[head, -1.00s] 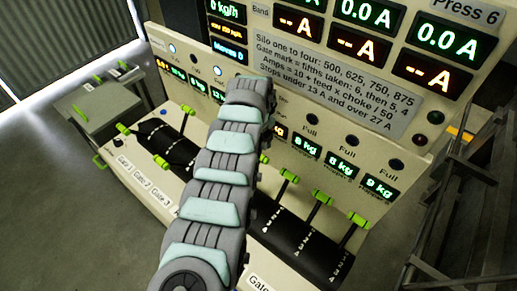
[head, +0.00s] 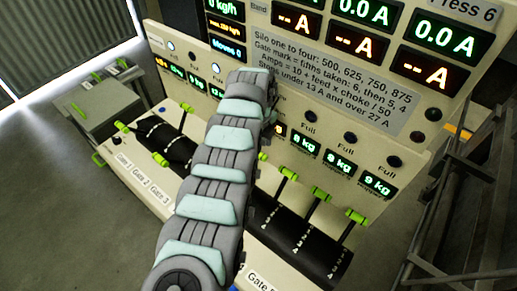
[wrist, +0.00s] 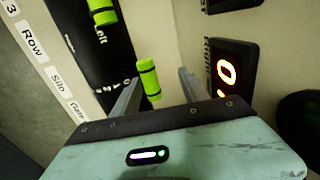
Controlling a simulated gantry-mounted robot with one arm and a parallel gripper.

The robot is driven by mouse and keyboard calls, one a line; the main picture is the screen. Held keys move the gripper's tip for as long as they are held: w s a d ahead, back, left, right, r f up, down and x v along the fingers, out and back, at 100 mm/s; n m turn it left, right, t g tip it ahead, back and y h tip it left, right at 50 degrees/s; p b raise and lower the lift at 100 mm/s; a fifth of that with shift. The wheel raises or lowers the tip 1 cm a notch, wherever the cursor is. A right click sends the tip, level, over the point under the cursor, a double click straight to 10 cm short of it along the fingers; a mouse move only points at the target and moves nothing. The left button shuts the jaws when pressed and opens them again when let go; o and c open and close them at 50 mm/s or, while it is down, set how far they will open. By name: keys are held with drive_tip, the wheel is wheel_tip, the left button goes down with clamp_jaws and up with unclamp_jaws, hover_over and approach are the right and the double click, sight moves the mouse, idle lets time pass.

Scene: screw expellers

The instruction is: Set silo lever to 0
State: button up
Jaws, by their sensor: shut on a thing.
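In the wrist view my gripper (wrist: 162,78) has its two grey fingers on either side of a green lever handle (wrist: 149,80) and is shut on it. The lever stands on a black strip with white scale marks. A "Silo" label (wrist: 57,82) lies on the cream ledge beside the strip, between "Row" and "Gate" labels. I cannot read the lever's setting, as the gripper body covers part of the scale. In the head view my arm hides the gripper and this lever.
Another green handle (wrist: 103,12) stands close by in the wrist view, and an orange display (wrist: 233,75) is to the right. In the head view, more green levers (head: 320,194) stand to the right of my arm. A rule plate (head: 345,82) is above them.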

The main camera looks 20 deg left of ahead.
wheel_tip(320, 180, up, 9)
drive_tip(key=a+b, duration=0.1)
drive_tip(key=shift+s, duration=0.35)
drive_tip(key=shift+r, duration=0.1)
